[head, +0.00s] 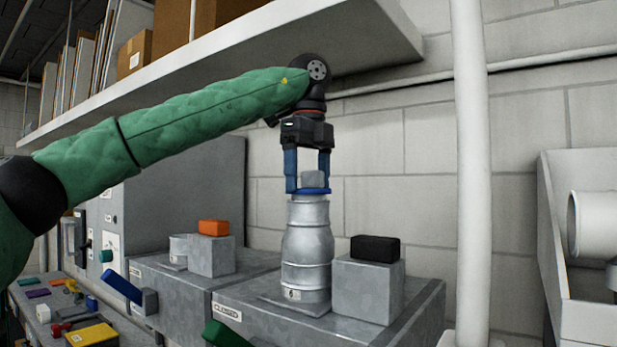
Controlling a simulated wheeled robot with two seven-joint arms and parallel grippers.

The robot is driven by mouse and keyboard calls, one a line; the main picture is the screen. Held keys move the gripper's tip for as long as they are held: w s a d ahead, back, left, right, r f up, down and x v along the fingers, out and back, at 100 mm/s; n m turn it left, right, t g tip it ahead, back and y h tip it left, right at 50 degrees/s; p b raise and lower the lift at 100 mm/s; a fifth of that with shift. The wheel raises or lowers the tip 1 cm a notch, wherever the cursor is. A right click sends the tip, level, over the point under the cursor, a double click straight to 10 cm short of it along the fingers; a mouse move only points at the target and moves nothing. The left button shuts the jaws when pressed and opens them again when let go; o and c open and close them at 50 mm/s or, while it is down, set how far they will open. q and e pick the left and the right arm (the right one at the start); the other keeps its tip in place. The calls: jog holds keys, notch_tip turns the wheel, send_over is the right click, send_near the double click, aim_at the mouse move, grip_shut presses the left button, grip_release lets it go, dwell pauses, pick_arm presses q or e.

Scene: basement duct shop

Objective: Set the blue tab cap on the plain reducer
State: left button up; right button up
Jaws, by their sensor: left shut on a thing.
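The blue tab cap (313,191) is a thin blue disc with a grey block-like tab on top. My left gripper (308,178), with blue fingers pointing down, is shut on the cap. The cap is level at the mouth of a grey metal reducer (307,247), which stands upright, narrower at the top. I cannot tell whether the cap touches the rim or hovers just above it. The reducer stands on a flat plate on a grey metal cabinet and has a small label near its base. My right gripper is not in view.
A grey block with a black piece (375,248) stands right of the reducer. An orange piece (213,227) on another grey block is at left. A white shelf (290,40) hangs above my arm. A white pipe (469,170) rises at right.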

pick_arm(q)
jog(key=shift+f+b, duration=0.45)
jog(key=shift+f, duration=0.05)
jog(key=o, duration=0.7)
jog(key=shift+o, duration=0.2)
jog(key=shift+r, duration=0.1)
jog(key=shift+r+p, duration=0.7)
jog(key=shift+r, duration=0.65)
notch_tip(320, 180, up, 8)
dwell(0.4)
